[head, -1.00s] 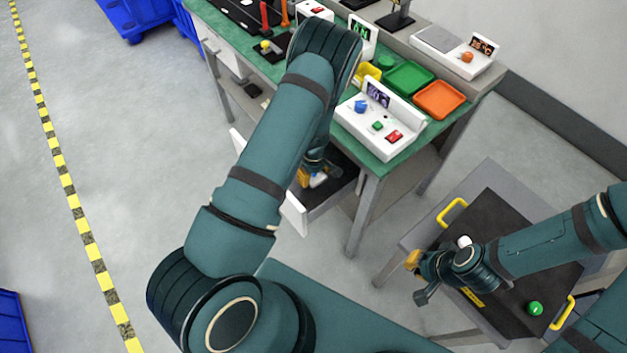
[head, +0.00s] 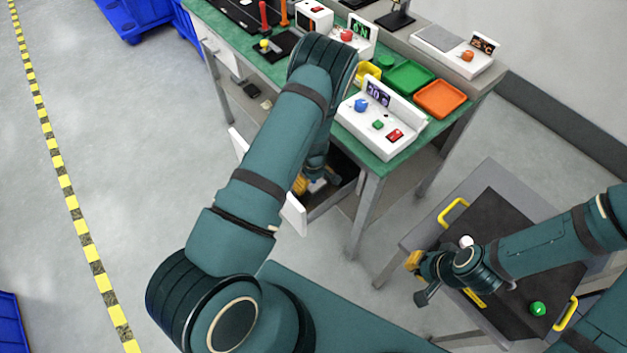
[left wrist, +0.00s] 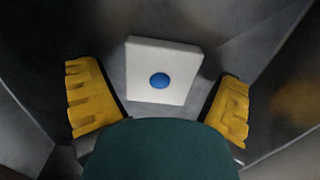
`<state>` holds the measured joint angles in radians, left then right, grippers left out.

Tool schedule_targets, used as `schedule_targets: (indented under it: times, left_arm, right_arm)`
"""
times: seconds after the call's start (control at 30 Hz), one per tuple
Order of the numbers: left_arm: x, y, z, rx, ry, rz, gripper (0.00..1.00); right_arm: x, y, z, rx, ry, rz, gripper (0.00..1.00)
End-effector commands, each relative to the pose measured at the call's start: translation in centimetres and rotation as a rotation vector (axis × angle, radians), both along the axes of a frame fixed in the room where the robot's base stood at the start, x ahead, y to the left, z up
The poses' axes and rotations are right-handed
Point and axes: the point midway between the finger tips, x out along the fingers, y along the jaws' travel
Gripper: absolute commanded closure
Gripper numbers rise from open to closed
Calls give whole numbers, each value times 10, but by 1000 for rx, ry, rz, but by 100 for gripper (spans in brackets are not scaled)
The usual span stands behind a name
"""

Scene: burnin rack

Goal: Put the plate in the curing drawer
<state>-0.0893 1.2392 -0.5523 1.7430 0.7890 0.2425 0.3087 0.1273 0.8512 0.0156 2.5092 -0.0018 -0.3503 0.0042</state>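The plate (left wrist: 141,88) is a white square with a blue dot in the middle. In the left wrist view it lies on the grey floor of the open drawer (left wrist: 222,55), slightly turned. My left gripper (left wrist: 160,100) is open, its yellow fingers on either side and apart from the plate. In the head view my left gripper (head: 301,184) is down in the open drawer (head: 293,214) under the green bench, partly hidden by my arm. A small white patch beside it may be the plate. My right gripper (head: 414,262) hangs over a dark-topped cart; its opening is unclear.
The green bench (head: 372,157) above the drawer carries a white control box (head: 385,122), a green tray (head: 409,77) and an orange tray (head: 440,98). The cart (head: 420,231) with yellow handles stands at the right.

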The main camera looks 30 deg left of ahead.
Motion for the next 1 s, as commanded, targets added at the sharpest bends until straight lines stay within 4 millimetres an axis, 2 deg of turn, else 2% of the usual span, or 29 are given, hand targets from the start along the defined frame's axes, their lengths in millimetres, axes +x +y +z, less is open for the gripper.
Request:
schedule_targets:
  times: [0.17, 0.27, 0.7, 0.83, 1.0]
  left_arm:
    - [0, 0, 2, 0, 0, 0, 8]
    - [1, 0, 10, 1, -1, -1, 8]
    - [0, -1, 95, 0, -2, -2, 8]
    - [0, 0, 112, 0, 0, -1, 8]
    - [0, 0, 122, 0, 0, 0, 8]
  right_arm:
    - [0, 0, 2, 0, 0, 0, 100]
    - [-1, 0, 5, 0, 2, 1, 100]
    - [0, 0, 24, 0, 1, -3, 100]
    - [1, 0, 28, -1, -2, -5, 100]
    - [2, 0, 29, -1, -4, -7, 100]
